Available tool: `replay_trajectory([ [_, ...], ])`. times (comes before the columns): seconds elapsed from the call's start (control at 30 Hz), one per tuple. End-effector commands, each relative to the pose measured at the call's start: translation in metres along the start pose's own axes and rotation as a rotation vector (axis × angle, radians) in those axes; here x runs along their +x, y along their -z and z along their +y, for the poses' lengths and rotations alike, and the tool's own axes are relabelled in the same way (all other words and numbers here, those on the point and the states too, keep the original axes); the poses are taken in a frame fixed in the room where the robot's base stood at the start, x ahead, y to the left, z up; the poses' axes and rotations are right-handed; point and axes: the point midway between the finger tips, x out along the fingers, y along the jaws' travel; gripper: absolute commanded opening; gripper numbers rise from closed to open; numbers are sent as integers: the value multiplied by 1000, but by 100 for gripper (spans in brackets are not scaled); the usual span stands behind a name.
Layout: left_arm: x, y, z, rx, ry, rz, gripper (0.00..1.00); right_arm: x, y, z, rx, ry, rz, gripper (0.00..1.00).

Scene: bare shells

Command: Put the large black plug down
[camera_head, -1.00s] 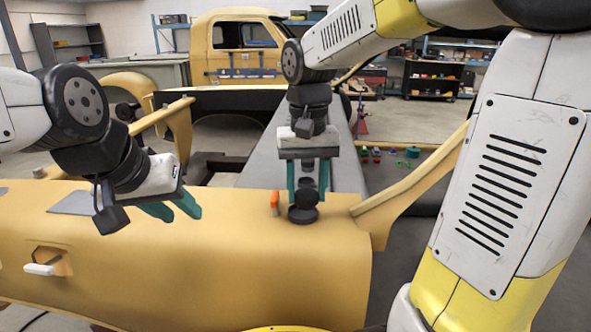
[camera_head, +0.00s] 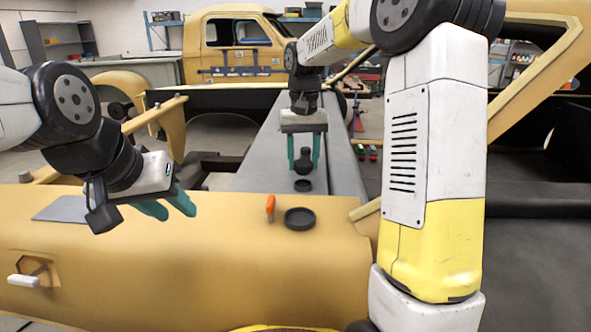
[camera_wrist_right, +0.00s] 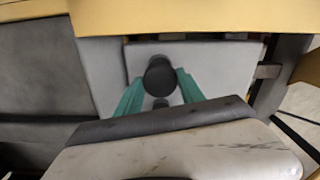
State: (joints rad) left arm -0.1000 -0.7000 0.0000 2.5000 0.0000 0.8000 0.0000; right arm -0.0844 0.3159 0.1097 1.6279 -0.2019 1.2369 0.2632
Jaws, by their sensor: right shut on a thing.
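My right gripper (camera_head: 304,165) is shut on a black plug (camera_head: 304,160), held upright over a grey flat surface (camera_head: 262,172) behind the yellow shell. In the right wrist view the plug's round black end (camera_wrist_right: 160,76) shows between the teal fingers (camera_wrist_right: 158,90), with a smaller dark round part nearer the wrist. A small black disc (camera_head: 303,186) shows just below the plug in the head view; I cannot tell whether they touch. My left gripper (camera_head: 168,205) is open and empty above the yellow shell at the left.
A round black dish-like piece (camera_head: 300,219) lies on the yellow shell (camera_head: 200,265), beside an orange upright piece (camera_head: 270,207). A grey plate (camera_head: 62,209) lies on the shell at the left. A yellow truck cab (camera_head: 240,45) stands behind.

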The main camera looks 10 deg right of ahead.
Motion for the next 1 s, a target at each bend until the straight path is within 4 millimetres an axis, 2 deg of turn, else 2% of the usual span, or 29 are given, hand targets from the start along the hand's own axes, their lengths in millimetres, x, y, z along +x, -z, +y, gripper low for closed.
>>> replay_trajectory([
  [0.13, 0, 0, 0, 0, 0, 0, 36, 10, 2, 0, 0, 0, -1, 6],
  [0.3, 0, 0, 0, 0, 0, 0, 36, 33, 1, 0, -2, -1, -2, 6],
  [0.33, 0, 0, 0, 0, 0, 0, 36, 35, 1, 0, -2, -1, -1, 7],
  [0.37, 0, 0, 0, 0, 0, 0, 36, 36, 1, 0, -2, -1, 0, 0],
  [0.5, 0, 0, 0, 0, 0, 0, 36, 36, 1, 0, -1, -1, -2, 0],
  [0.53, 0, 0, 0, 0, 0, 0, 36, 37, 1, 0, -1, -1, -2, 47],
  [0.63, 0, 0, 0, 0, 0, 0, 36, 36, 1, 0, -1, -1, -2, 67],
  [1.0, 0, 0, 0, 0, 0, 0, 36, 32, 1, 0, -1, 0, 1, 67],
])
